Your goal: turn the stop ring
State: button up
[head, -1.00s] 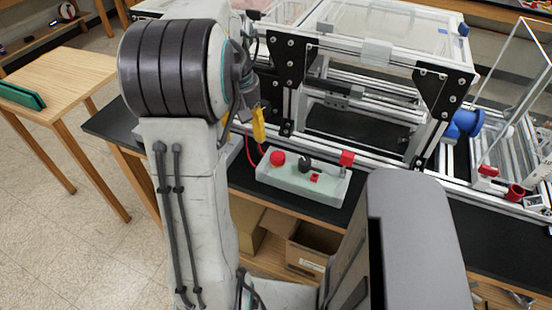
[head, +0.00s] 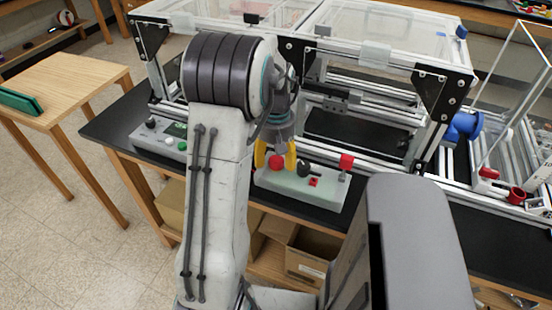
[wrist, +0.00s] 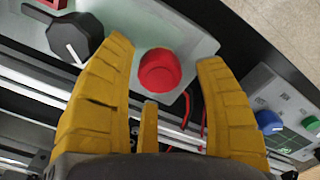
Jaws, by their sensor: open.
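The stop ring is the round red knob (head: 277,162) at the left end of a pale grey-green control box (head: 300,190) on the black bench. In the wrist view the red knob (wrist: 160,69) lies between the two yellow fingers, with a visible gap on each side. My gripper (head: 275,153) is open and points down at the knob; its fingers also show in the wrist view (wrist: 166,55). I cannot tell whether the fingertips reach down to the knob's height. Nothing is held.
A black selector knob (head: 303,168) with a white mark sits beside the red knob. A second panel with buttons (head: 160,138) lies to the left. The extrusion frame (head: 380,95) stands behind.

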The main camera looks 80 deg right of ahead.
jog(key=shift+f, duration=0.3)
jog(key=shift+c, duration=0.5)
jog(key=c, duration=1.1)
